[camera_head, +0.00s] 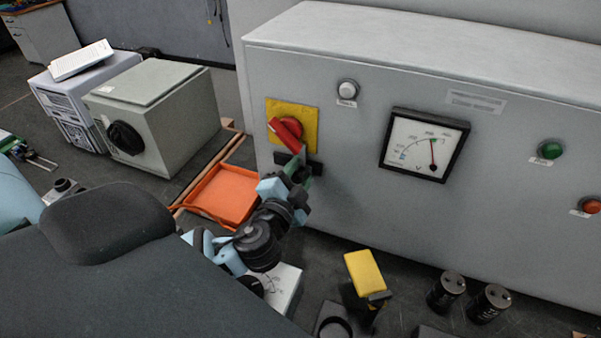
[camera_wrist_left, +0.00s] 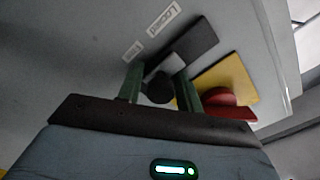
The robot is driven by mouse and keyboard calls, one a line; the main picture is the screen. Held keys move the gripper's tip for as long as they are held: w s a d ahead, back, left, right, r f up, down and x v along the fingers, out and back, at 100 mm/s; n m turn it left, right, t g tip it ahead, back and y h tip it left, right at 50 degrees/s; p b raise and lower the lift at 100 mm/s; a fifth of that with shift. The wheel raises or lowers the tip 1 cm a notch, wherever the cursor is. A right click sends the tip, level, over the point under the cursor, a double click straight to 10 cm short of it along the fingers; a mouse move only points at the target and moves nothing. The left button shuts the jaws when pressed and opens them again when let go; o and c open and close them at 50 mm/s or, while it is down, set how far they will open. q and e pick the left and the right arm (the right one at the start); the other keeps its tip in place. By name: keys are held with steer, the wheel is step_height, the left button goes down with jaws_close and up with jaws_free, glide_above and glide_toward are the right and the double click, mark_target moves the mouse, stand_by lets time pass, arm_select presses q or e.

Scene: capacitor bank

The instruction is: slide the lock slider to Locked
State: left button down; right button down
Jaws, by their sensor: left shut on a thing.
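The lock slider's dark track (camera_head: 313,167) sits on the grey cabinet front just below the yellow plate (camera_head: 310,117) with the red rotary handle (camera_head: 286,131). My left gripper (camera_head: 298,172) reaches up to the slider from below. In the left wrist view my left gripper (camera_wrist_left: 160,92) has its green fingers on either side of the slider's round black knob (camera_wrist_left: 159,89), shut on it. The dark slider plate (camera_wrist_left: 192,41) shows beyond the knob. A white label that seems to read Locked (camera_wrist_left: 163,18) is beside the plate; a smaller label (camera_wrist_left: 132,50) is unreadable. My right gripper is not in view.
The cabinet (camera_head: 350,215) also carries a voltage meter (camera_head: 424,144), a white button (camera_head: 347,89) and a green button (camera_head: 549,149). On the floor are an orange tray (camera_head: 222,194), a yellow-topped object (camera_head: 365,271) and black capacitors (camera_head: 489,303). A grey box (camera_head: 180,115) stands left.

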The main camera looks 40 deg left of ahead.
arm_select(q)
steer(key=a, duration=0.3)
steer(key=shift+s, duration=0.35)
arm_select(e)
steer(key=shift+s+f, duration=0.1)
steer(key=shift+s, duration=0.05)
arm_select(q)
steer(key=shift+r, duration=0.1)
steer(key=c, duration=1.2)
jaws_free()
steer(key=shift+a, duration=0.1)
steer(key=shift+o, duration=0.2)
steer(key=shift+s+a, duration=0.1)
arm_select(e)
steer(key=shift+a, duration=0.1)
arm_select(q)
steer(key=b, duration=0.1)
glide_toward(291, 159)
steer(key=shift+s, duration=0.65)
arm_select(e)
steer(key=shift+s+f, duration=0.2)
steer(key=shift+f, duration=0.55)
